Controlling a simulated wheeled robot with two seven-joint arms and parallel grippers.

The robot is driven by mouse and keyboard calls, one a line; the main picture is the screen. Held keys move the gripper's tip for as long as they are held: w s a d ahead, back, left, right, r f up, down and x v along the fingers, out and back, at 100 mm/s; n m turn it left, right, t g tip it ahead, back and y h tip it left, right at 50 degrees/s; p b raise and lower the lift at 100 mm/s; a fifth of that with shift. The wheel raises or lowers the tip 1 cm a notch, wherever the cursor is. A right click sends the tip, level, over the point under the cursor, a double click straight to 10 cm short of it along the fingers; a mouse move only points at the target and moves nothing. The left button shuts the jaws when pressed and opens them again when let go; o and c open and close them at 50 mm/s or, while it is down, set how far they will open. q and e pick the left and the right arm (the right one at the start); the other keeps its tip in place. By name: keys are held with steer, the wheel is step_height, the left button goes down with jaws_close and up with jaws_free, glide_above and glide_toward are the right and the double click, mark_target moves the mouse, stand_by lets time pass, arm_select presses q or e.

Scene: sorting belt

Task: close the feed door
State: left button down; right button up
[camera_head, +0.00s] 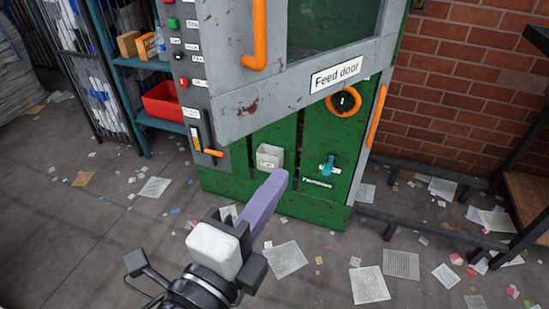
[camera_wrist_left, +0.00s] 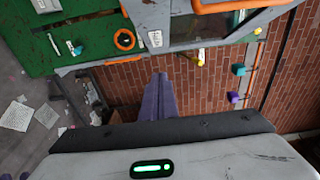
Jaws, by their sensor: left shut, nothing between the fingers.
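The feed door (camera_head: 240,104) is a scuffed grey panel with a window, a "Feed door" label and an orange handle (camera_head: 257,38) at its left. Its grey panel stands out in front of the green machine (camera_head: 275,140), over the lower cabinet. In the left wrist view, a grey window frame and an orange handle (camera_wrist_left: 222,5) show at the top. My left gripper (camera_head: 277,178) has purple fingers, shut and empty. It is below the door in the picture, apart from the handle. The fingers also show in the left wrist view (camera_wrist_left: 160,78). My right gripper is not in view.
A button panel (camera_head: 183,60) with an orange-tipped lever is left of the door. A shelf with a red bin (camera_head: 165,101) stands farther left. A dark bench frame (camera_head: 430,232) stands by the brick wall at right. Paper scraps litter the floor.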

arm_select(q)
steer(key=w+p, duration=0.1)
steer(key=w, duration=1)
steer(key=shift+d+p, duration=0.3)
steer(key=shift+p, duration=0.1)
steer(key=shift+a+f, duration=0.1)
